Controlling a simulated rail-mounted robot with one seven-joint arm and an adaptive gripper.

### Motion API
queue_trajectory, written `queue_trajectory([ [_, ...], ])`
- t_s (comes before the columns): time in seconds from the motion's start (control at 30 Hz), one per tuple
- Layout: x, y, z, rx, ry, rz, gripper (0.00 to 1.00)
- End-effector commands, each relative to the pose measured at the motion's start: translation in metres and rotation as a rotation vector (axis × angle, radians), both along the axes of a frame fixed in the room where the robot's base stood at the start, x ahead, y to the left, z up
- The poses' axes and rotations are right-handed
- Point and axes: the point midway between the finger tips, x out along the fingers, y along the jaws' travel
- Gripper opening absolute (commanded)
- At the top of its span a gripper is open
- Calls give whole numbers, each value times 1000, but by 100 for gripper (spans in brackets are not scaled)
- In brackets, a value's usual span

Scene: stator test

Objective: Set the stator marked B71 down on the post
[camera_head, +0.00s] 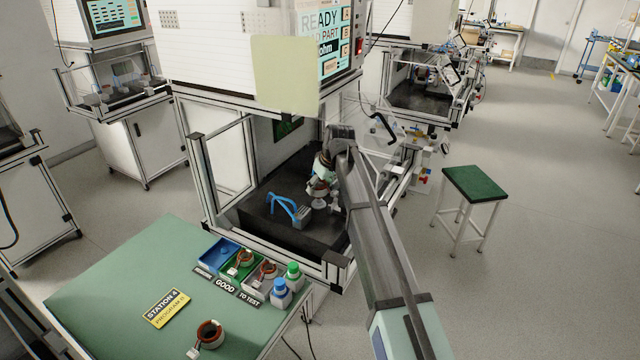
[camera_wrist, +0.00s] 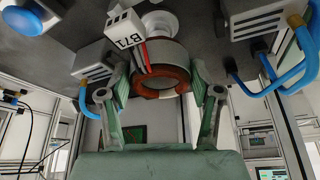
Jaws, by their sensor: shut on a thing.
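My gripper (camera_wrist: 160,95) is shut on the stator marked B71 (camera_wrist: 162,72), a grey ring with a copper-coloured winding, red and dark leads and a white tag reading B71. In the head view, my gripper (camera_head: 325,168) is inside the test cell, with the stator (camera_head: 317,188) below it. The post (camera_wrist: 160,22) shows as a pale round shape behind the stator in the wrist view. In the head view, a pale disc-like part of the post (camera_head: 320,204) shows just under the stator. I cannot tell whether stator and post touch; the stator hides part of the post.
Grey blocks with blue cables (camera_head: 283,205) stand on the cell's dark floor (camera_head: 262,222), close to the post. The cell frame (camera_head: 200,185) surrounds them. A screen (camera_head: 330,38) shows READY.

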Motion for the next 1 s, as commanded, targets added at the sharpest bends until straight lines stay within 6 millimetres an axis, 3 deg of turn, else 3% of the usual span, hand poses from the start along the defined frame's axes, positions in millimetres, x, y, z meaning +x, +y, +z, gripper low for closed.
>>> queue_trajectory([
  [1.0, 0, 0, -15, 1, -1, 0, 12],
])
